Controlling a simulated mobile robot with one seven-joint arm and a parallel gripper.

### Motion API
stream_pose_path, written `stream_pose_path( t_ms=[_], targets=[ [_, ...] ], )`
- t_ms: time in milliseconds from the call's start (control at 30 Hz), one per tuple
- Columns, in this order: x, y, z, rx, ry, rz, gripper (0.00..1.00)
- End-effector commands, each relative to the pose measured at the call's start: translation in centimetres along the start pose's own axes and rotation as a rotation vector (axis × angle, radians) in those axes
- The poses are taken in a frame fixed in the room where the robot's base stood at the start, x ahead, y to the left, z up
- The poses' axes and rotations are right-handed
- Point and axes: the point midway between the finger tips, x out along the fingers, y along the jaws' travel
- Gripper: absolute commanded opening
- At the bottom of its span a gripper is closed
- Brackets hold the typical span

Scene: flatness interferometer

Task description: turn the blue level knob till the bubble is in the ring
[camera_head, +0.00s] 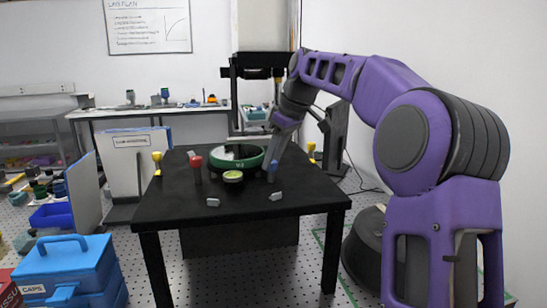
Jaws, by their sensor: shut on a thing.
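The blue level knob (272,174) stands upright at the right of the instrument on the black table. My gripper (271,160) reaches down from the upper right and is shut on the top of this knob; the fingertips are small here. A round bubble level (233,176) with a pale yellow-green face and dark rim sits in front of the green-rimmed round part (238,163). The bubble and ring on its face are too small to make out, so I cannot tell where the bubble lies.
A red knob (197,166) stands left of the level. Yellow-topped posts stand at the left (157,160) and right (311,150) of the table. Two small grey blocks lie on the black table (240,208) near its front. A white panel box (139,165) stands behind left.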

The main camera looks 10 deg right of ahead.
Motion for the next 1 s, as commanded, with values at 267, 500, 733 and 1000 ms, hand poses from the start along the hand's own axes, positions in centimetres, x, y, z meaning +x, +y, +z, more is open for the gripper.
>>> stream_pose_path(
  t_ms=[267, 500, 733, 1000],
  targets=[
    [-0.06, -0.13, -0.04, 0.077, 0.0, 0.035, 0.0],
    [-0.04, -0.29, -0.11, 0.241, 0.0, 0.103, 0.0],
    [-0.01, -0.42, -0.17, 0.421, 0.001, 0.178, 0.0],
    [0.03, -0.47, -0.24, 0.595, 0.002, 0.248, 0.0]
  ],
)
